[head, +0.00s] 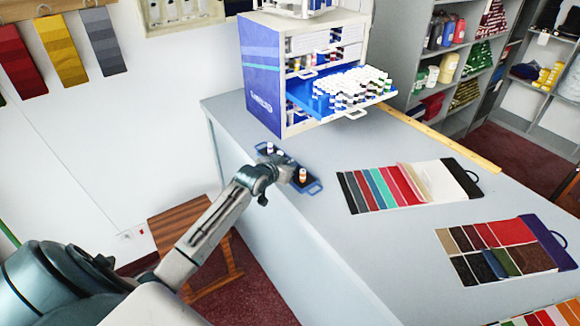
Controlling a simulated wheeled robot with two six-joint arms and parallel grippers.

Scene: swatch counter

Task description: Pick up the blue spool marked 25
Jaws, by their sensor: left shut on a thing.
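My left gripper (281,167) is over the small dark blue tray (315,188) on the grey counter. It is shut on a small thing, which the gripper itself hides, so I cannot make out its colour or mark. A small spool with a white top and an orange-brown band (303,175) stands on the tray to the right of the gripper. Another small spool (270,148) stands at the tray's far left end. No number can be read on any spool, and I cannot pick out the blue spool marked 25. My right gripper is not in view.
A white and blue cabinet (262,75) stands behind the tray. Its open drawer (355,113) holds many small spools. Fabric swatch cards (385,187) (500,250) lie to the right. A wooden rule (445,140) lies along the back edge. The counter's middle front is clear.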

